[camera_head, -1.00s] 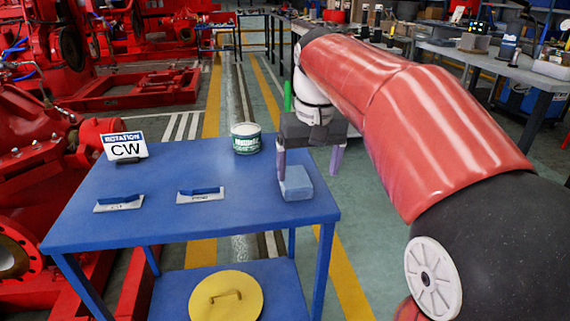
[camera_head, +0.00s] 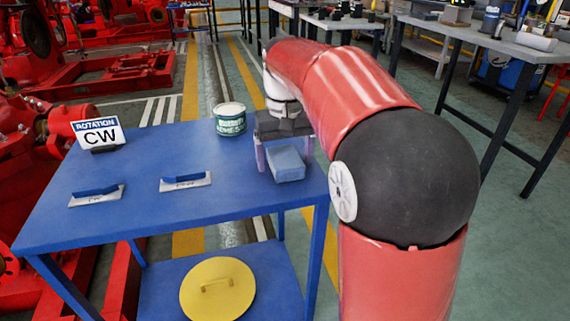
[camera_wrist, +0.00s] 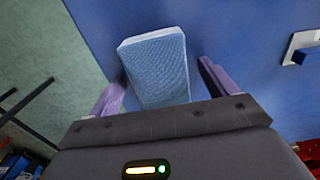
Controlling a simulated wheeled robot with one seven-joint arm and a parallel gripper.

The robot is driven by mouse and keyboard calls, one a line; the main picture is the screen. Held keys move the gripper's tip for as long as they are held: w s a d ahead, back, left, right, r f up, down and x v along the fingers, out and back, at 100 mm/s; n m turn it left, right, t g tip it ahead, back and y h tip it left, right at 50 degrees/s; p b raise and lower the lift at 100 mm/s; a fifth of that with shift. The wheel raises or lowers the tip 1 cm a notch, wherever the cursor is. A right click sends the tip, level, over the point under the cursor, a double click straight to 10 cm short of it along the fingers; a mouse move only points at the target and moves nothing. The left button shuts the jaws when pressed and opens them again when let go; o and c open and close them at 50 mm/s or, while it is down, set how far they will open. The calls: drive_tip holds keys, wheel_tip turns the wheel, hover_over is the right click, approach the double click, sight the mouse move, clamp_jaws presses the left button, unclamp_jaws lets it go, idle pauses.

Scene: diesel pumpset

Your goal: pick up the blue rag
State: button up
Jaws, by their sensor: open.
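The blue rag (camera_head: 286,164) is a light blue folded block on the right part of the blue table top. My gripper (camera_head: 285,156) is over that side of the table, open, its two purple fingers apart with the rag seen between them. In the wrist view the rag (camera_wrist: 156,67) reaches from between the fingertips of my gripper (camera_wrist: 160,85) outward, closer to the left finger than to the right one. A gap shows on the right side. I cannot tell whether a finger touches it.
The blue table (camera_head: 140,215) also carries a green-and-white tin (camera_head: 230,122), a "ROTATION CW" sign (camera_head: 98,133) and two small plates with blue handles (camera_head: 186,182). A yellow lid (camera_head: 217,288) lies on its lower shelf. Grey workbenches (camera_head: 480,40) stand at the back right.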

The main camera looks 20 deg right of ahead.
sight(285, 156)
drive_tip(key=shift+c, duration=0.3)
drive_tip(key=c, duration=1)
drive_tip(key=shift+r, duration=0.2)
wheel_tip(285, 156, up, 20)
drive_tip(key=p, duration=0.5)
drive_tip(key=shift+f, duration=0.15)
drive_tip(key=o, duration=0.3)
drive_tip(key=shift+c, duration=1.2)
